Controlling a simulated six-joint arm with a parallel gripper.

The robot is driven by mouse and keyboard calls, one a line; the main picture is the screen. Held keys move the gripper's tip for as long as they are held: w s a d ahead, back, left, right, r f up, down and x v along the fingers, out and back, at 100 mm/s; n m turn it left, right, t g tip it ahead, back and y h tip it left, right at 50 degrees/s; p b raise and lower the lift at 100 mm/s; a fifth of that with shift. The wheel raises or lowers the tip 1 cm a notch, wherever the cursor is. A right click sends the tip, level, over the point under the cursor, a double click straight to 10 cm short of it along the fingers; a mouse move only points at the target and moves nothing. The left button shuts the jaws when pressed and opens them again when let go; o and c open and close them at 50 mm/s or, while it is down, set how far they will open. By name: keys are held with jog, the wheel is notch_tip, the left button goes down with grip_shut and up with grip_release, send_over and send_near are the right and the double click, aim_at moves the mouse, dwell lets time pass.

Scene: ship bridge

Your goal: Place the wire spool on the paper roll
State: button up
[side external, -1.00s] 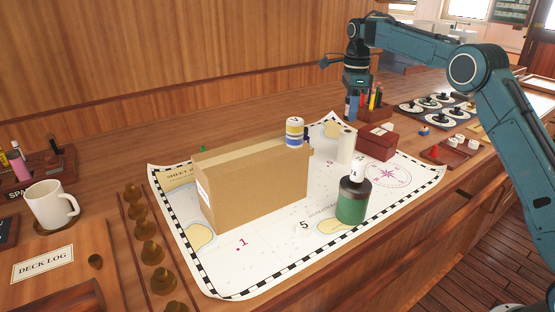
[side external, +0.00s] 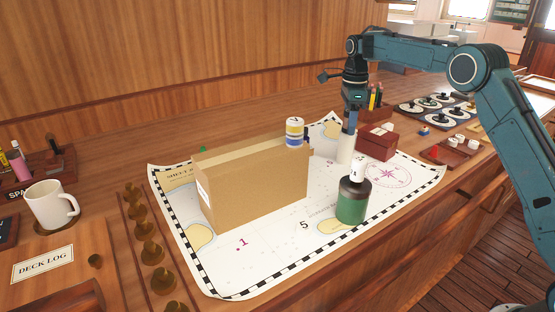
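A white upright cylinder, which looks like the paper roll (side external: 345,150), stands on the chart behind and right of the cardboard box (side external: 250,190). A small cylinder banded in blue, yellow and white, which looks like the wire spool (side external: 294,134), stands on the box's right end. My gripper (side external: 349,128) points down at the top of the white cylinder, right of the banded one and apart from it. Its fingertips overlap the cylinder's top in this view. I cannot tell whether they touch it or how far they are open.
A green canister with a dark top (side external: 353,202) stands in front, with a small white marked piece (side external: 357,171) on it. A reddish-brown box (side external: 376,144) is close on the right.

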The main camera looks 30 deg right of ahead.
jog(key=shift+o, duration=0.3)
jog(key=shift+r, duration=0.1)
jog(key=shift+r, duration=3.8)
